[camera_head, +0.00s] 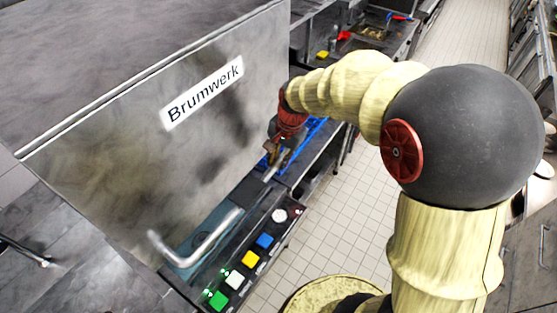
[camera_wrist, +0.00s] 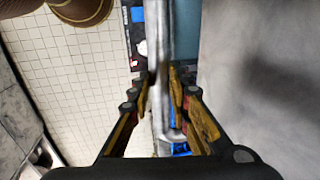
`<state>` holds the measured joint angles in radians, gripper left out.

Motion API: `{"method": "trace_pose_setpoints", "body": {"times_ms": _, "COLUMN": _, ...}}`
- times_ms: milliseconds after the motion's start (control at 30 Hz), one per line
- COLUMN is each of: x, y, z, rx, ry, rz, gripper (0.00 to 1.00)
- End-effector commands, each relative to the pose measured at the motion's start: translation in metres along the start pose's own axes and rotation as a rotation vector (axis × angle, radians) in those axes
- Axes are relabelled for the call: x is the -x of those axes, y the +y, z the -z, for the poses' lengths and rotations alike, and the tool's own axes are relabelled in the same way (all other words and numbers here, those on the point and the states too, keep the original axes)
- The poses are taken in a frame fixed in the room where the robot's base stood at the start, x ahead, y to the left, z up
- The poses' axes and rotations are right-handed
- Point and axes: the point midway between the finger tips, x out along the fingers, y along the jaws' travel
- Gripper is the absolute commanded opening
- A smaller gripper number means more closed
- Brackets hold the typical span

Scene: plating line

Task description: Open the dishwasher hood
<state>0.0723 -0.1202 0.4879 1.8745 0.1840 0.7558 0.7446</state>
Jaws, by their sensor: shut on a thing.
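The dishwasher hood (camera_head: 130,120) is a large grey metal box with a "Brumwerk" label, filling the left of the head view. Its handle (camera_head: 215,234) is a bent metal bar running along the front, above the control panel. My gripper (camera_head: 275,160) is at the far end of this bar. In the wrist view the handle (camera_wrist: 158,60) runs lengthwise between the yellow-padded fingers of my gripper (camera_wrist: 160,100), which are shut on it. The hood's side also shows at the right of the wrist view (camera_wrist: 255,90). The exact finger contact is partly hidden.
The control panel (camera_head: 268,258) has green, white, yellow and blue buttons below the handle. A teal strip (camera_head: 180,252) shows between hood and panel. A blue rack (camera_head: 312,130) is behind my gripper. Tiled floor (camera_head: 345,200) lies open to the right.

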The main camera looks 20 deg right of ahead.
Motion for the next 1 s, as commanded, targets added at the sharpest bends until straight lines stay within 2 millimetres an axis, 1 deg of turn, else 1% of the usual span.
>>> {"method": "trace_pose_setpoints", "body": {"times_ms": 100, "x": -0.001, "y": 0.001, "z": -0.001, "rx": -0.001, "ry": -0.002, "rz": -0.002, "gripper": 0.00}}
{"method": "trace_pose_setpoints", "body": {"times_ms": 133, "x": -0.001, "y": 0.001, "z": -0.001, "rx": -0.001, "ry": -0.002, "rz": -0.002, "gripper": 0.20}}
{"method": "trace_pose_setpoints", "body": {"times_ms": 433, "x": -0.001, "y": 0.001, "z": 0.000, "rx": -0.001, "ry": -0.001, "rz": -0.001, "gripper": 0.37}}
{"method": "trace_pose_setpoints", "body": {"times_ms": 767, "x": 0.002, "y": 0.000, "z": 0.000, "rx": 0.000, "ry": -0.001, "rz": 0.000, "gripper": 0.37}}
{"method": "trace_pose_setpoints", "body": {"times_ms": 867, "x": 0.010, "y": -0.001, "z": 0.000, "rx": -0.001, "ry": 0.001, "rz": 0.002, "gripper": 0.37}}
{"method": "trace_pose_setpoints", "body": {"times_ms": 967, "x": 0.026, "y": -0.001, "z": 0.000, "rx": -0.001, "ry": 0.002, "rz": 0.003, "gripper": 0.37}}
{"method": "trace_pose_setpoints", "body": {"times_ms": 1000, "x": 0.034, "y": -0.001, "z": 0.000, "rx": -0.001, "ry": 0.002, "rz": 0.003, "gripper": 0.37}}
